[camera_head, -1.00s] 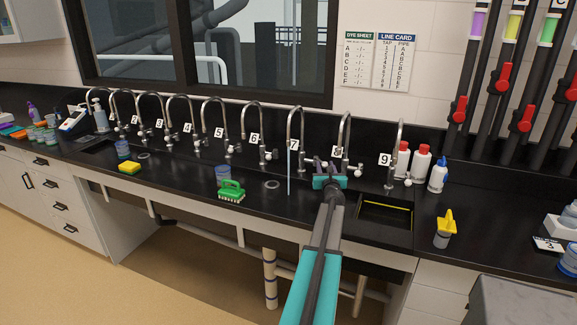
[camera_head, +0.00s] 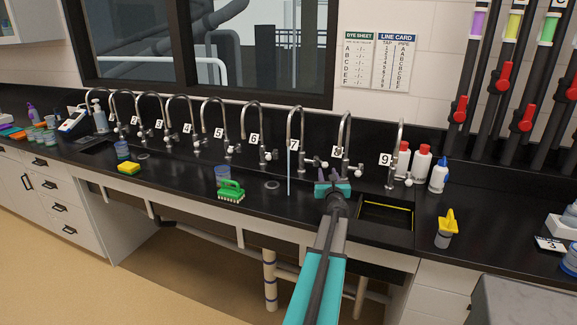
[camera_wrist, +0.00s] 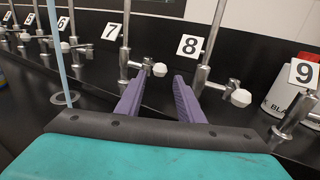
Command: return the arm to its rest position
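My gripper (camera_head: 330,178) is at the end of my teal and grey arm, over the black counter in front of tap 8 (camera_head: 345,140). In the wrist view, the two purple fingers of my gripper (camera_wrist: 158,95) stand apart with nothing between them. A tap valve with a white knob (camera_wrist: 159,69) shows beyond the left finger, and another white knob (camera_wrist: 241,97) is to the right of the right finger. Both look apart from the fingers. A pale blue stream (camera_head: 289,170) falls from tap 7 (camera_head: 296,125).
A sink (camera_head: 386,212) is to the right of my gripper. A green brush (camera_head: 231,190), a yellow sponge (camera_head: 129,168) and a yellow-topped jar (camera_head: 446,228) stand on the counter. Red-capped bottles (camera_head: 421,162) are near tap 9. Pipes with red valves (camera_head: 505,76) are at the right.

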